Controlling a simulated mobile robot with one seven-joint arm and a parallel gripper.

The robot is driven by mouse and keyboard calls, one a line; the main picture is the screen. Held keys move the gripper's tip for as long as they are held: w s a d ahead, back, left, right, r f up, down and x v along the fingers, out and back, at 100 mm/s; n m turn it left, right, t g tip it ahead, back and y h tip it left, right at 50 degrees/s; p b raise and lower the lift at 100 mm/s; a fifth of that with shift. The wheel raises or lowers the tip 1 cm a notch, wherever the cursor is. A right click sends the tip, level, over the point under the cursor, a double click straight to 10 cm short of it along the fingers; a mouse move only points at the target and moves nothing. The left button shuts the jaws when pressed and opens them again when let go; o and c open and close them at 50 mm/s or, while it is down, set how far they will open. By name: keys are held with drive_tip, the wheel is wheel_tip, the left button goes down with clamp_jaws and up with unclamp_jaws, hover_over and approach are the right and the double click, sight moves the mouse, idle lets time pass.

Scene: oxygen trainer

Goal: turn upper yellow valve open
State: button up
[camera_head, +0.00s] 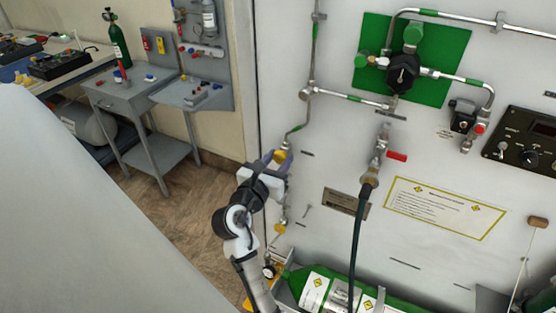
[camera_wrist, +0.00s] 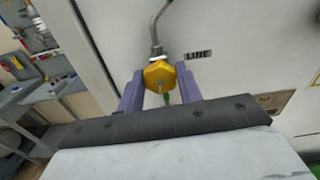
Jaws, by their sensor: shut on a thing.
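The upper yellow valve (camera_head: 280,156) sits on a thin metal pipe at the left part of the white panel. In the wrist view its yellow hexagonal knob (camera_wrist: 159,75) is between the two purple fingers of my gripper (camera_wrist: 160,90). My gripper (camera_head: 275,160) reaches up to the valve in the head view, with its fingers shut on the knob's sides. A second, lower yellow valve (camera_head: 280,229) is on the same pipe run below my gripper.
A red-handled valve (camera_head: 396,156) with a black hose (camera_head: 356,235) stands to the right. A green cylinder (camera_head: 390,303) lies at the panel's foot. A grey workbench (camera_head: 125,92) stands at the left, with open floor (camera_head: 190,165) before it.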

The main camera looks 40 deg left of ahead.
drive_tip(key=shift+f+n, duration=0.1)
drive_tip(key=shift+n, duration=1.1)
drive_tip(key=o, duration=1)
drive_tip(key=b+v, duration=0.3)
drive_tip(key=v, duration=1.1)
drive_tip(key=shift+a, duration=0.1)
